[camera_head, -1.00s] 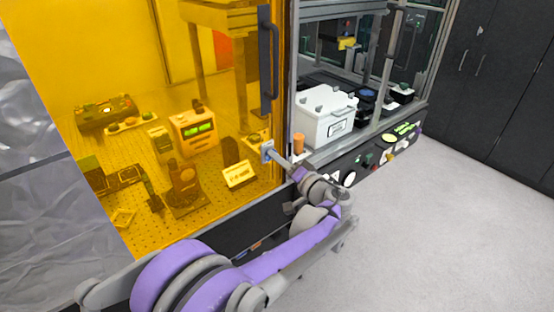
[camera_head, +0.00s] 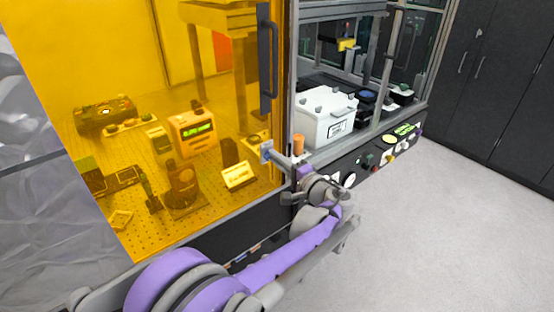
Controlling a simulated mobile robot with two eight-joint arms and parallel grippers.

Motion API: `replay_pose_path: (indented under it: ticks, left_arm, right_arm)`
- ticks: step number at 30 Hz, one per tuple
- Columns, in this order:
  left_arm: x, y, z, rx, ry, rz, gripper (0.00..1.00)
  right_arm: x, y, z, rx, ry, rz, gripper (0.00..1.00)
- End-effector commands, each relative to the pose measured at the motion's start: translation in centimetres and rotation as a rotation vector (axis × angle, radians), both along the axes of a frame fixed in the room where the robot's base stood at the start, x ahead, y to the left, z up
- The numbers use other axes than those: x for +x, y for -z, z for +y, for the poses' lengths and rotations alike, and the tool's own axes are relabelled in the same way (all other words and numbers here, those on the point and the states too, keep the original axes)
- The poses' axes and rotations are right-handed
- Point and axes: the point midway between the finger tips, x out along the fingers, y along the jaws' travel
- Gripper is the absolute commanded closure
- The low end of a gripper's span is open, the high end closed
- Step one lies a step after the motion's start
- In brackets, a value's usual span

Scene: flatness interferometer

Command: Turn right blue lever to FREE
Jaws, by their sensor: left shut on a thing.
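A small pale bracket with a bluish part (camera_head: 267,152) sits at the lower right edge of the amber door, below the dark vertical handle. A short grey bar runs from it to the right, up to my left gripper (camera_head: 297,168). I take this to be the right blue lever. My left gripper is shut at the bar's right end, in front of the frame post. Its fingertips are small and partly hidden by my own wrist, so the exact contact is unclear. No FREE marking is readable. My right gripper is not in view.
Behind the amber door (camera_head: 150,60) are several instruments on a perforated plate. A white box (camera_head: 325,115) and an orange cylinder (camera_head: 298,143) stand at the right bay. A control panel (camera_head: 385,155) with knobs runs below. Open floor (camera_head: 450,230) lies to the right; dark cabinets stand behind.

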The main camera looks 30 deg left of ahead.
Motion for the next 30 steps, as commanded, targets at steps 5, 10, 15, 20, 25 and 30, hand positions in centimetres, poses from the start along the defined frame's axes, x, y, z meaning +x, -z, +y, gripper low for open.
replay_pose_path:
  ticks: [5, 10, 15, 20, 25, 30]
  left_arm:
    - [0.0, 0.0, 0.0, 0.001, 0.000, 0.004, 1.00]
    - [0.0, 0.0, 0.0, 0.000, 0.000, 0.003, 1.00]
    - [0.0, 0.0, 0.0, 0.000, 0.000, 0.003, 0.67]
    - [0.0, 0.0, 0.0, 0.001, 0.000, 0.003, 0.59]
    - [0.0, 0.0, -0.1, 0.001, 0.000, 0.003, 0.59]
    - [-0.5, 0.1, -1.5, 0.000, 0.004, 0.003, 0.59]
  right_arm:
    - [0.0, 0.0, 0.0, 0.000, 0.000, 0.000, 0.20]
    - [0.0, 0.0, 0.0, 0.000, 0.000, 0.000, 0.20]
    - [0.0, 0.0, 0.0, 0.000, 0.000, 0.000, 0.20]
    - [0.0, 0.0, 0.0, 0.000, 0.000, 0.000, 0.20]
    - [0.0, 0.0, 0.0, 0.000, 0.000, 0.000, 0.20]
    - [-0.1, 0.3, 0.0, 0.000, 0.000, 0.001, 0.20]
